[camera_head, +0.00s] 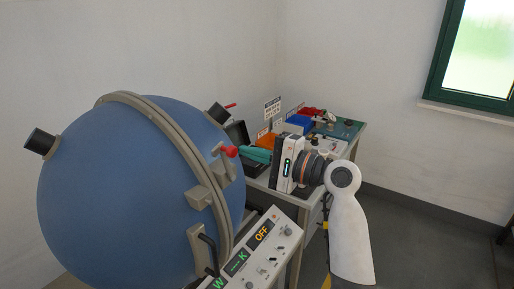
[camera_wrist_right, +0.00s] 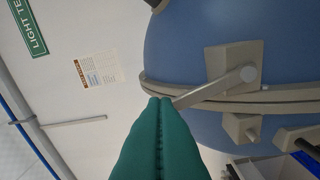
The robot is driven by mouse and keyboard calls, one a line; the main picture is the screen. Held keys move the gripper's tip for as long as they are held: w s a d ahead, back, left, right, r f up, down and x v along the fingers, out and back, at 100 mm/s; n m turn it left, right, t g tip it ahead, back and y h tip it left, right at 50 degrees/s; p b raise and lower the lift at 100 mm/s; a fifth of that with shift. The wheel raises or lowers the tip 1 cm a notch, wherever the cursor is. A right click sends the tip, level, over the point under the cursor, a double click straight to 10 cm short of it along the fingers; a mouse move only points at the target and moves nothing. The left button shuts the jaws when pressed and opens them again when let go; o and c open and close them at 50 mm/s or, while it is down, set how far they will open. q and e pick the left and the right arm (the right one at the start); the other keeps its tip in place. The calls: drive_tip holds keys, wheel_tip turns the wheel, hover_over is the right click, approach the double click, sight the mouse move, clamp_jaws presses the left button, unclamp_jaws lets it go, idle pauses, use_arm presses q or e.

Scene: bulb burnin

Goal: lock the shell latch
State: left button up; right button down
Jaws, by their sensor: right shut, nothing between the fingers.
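The large blue sphere shell (camera_head: 120,190) fills the left of the head view, with a beige flange band (camera_head: 160,118) around it. The latch lever with a red knob (camera_head: 230,151) sits on the band's right side. My right gripper (camera_head: 243,152) has teal fingers, shut and empty, with the tips close beside the knob. In the right wrist view the shut fingers (camera_wrist_right: 160,100) meet the end of the grey latch lever (camera_wrist_right: 215,88), which slants from its pivot block. The knob is hidden there; I cannot tell whether they touch. My left gripper is out of view.
A control panel (camera_head: 262,252) reading OFF stands in front of the sphere. A bench (camera_head: 345,145) behind my right arm carries blue, orange and red bins (camera_head: 298,124). Dark stubs (camera_head: 40,142) stick out of the sphere. Floor at right is clear.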

drive_tip(key=shift+s+a+n, duration=0.2)
drive_tip(key=shift+s+n, duration=0.1)
drive_tip(key=shift+n, duration=0.3)
drive_tip(key=s+a+f+n+h+b, duration=0.1)
drive_tip(key=s+a+f+n+b, duration=0.3)
drive_tip(key=n, duration=0.9)
drive_tip(key=shift+s+a+f+n+h+b, duration=0.35)
drive_tip(key=shift+s+f+b, duration=0.2)
drive_tip(key=shift+s+f, duration=0.8)
drive_tip(key=shift+w+f, duration=0.15)
